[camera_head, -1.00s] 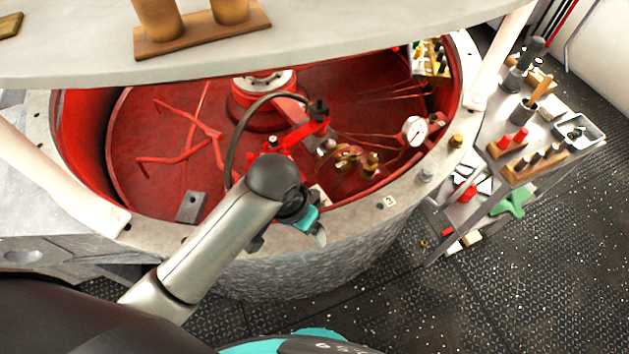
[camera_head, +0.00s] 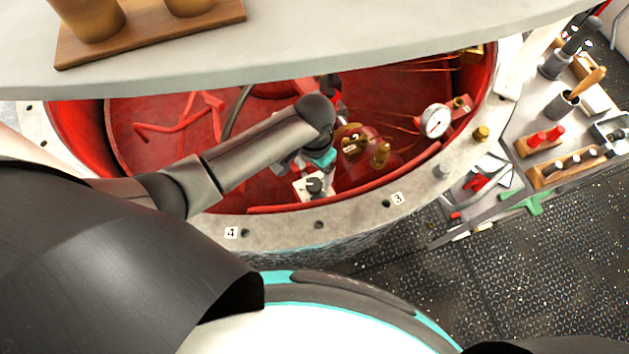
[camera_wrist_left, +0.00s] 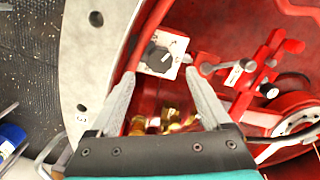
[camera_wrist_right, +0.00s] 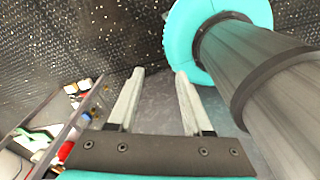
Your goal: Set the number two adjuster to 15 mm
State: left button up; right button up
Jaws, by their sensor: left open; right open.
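A white plate with a black knob (camera_head: 314,186) sits inside the red round well, near its front wall. In the left wrist view the black knob (camera_wrist_left: 158,57) shows just beyond my left fingertips. A red bracket (camera_wrist_left: 248,75) with dark knobs and a small white tag stands to the right there. I cannot read which part is number two. My left gripper (camera_wrist_left: 160,76) is open and empty; in the head view the left gripper (camera_head: 318,162) is above the plate, its fingertips mostly hidden. My right gripper (camera_wrist_right: 160,74) is open and empty above the deck.
The pale rim (camera_head: 280,228) has tags 3 and 4. A dial gauge (camera_head: 435,121) and brass fittings (camera_head: 380,155) stand right of my left arm. A grey overhead shelf (camera_head: 300,45) covers the back. A tool cart (camera_head: 560,150) stands at the right.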

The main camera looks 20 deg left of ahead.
aim_at(314, 184)
pick_arm(q)
notch_tip(314, 184, down, 5)
jog(key=shift+r+b, duration=0.1)
jog(key=shift+b, duration=0.45)
jog(key=shift+f, duration=0.65)
jog(key=shift+w+f, duration=0.1)
jog(key=shift+f, duration=0.1)
pick_arm(e)
jog(key=shift+w+a+f, duration=0.15)
jog(key=shift+w+f, duration=0.6)
jog(key=shift+f, duration=0.1)
pick_arm(q)
jog(key=shift+c, duration=0.4)
pick_arm(e)
jog(key=shift+s, duration=0.1)
pick_arm(q)
grip_shut()
